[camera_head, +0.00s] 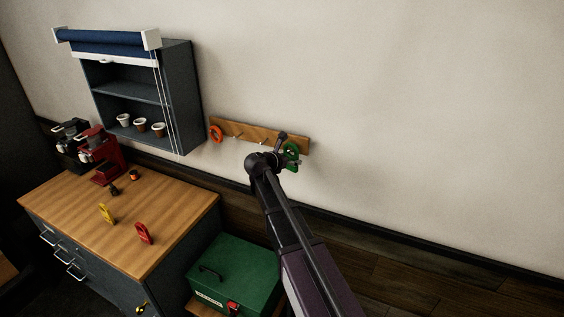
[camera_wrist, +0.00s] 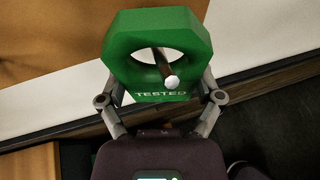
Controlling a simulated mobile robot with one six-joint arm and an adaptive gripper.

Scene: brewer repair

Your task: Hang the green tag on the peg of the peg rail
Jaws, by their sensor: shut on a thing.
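The green tag (camera_wrist: 188,45), marked "TESTED", is an angular ring. In the wrist view, a dark peg with a pale round tip (camera_wrist: 171,82) shows through its hole, the tip overlapping the lower rim. My gripper (camera_wrist: 160,97) is shut on the tag's lower part, one finger on each side. In the head view the green tag (camera_head: 291,153) is at the right end of the wooden peg rail (camera_head: 266,135) on the wall. My arm partly hides the gripper there. The contact between tag and rail cannot be made out.
A green toolbox (camera_head: 240,268) is below. The wall right of the rail is bare.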

